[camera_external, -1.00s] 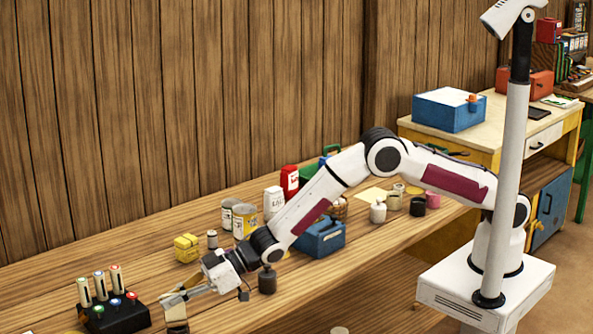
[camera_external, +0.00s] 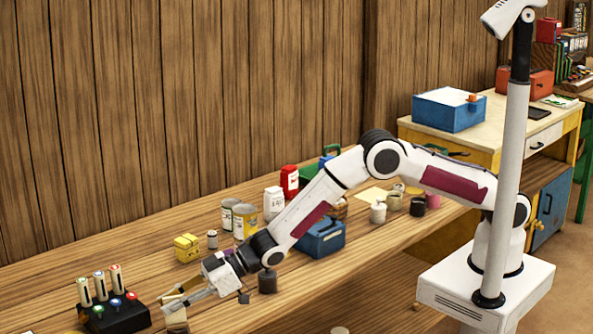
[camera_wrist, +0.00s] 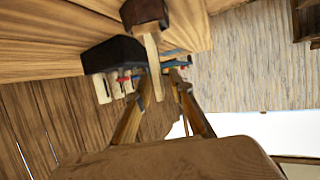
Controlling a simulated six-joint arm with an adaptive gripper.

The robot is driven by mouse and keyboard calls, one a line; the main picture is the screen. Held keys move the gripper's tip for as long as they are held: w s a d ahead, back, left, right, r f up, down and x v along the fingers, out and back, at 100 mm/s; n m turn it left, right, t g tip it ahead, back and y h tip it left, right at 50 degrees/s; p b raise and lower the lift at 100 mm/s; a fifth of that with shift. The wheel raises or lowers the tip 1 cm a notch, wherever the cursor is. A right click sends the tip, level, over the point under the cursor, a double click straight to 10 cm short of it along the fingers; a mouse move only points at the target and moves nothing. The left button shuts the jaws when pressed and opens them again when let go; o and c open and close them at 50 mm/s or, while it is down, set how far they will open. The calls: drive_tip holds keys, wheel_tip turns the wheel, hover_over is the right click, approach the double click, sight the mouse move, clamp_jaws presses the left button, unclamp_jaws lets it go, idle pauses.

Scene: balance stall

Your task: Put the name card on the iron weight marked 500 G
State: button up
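My gripper (camera_external: 165,303) is low over the left end of the bench, just right of the black stand. Its two fingers appear apart in the external view; in the wrist view they run forward with a gap between them (camera_wrist: 165,85). A small tan block (camera_external: 178,321) is below the fingers; contact cannot be told. In the wrist view a pale strip with a dark brown block (camera_wrist: 145,12) lies ahead of the fingers. I cannot identify the name card for certain. A dark knobbed weight (camera_external: 268,283) stands under my forearm; its marking is unreadable.
The black stand (camera_external: 118,318) holds several pale tubes and coloured buttons close left of my gripper. A yellow block (camera_external: 187,248), cans (camera_external: 245,222) and a blue box (camera_external: 320,238) stand further back. The bench between my gripper and the yellow block is mostly clear.

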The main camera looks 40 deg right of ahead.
drive_tip(key=shift+r, duration=0.15)
drive_tip(key=shift+v, duration=1)
drive_tip(key=v, duration=1)
idle(0.4)
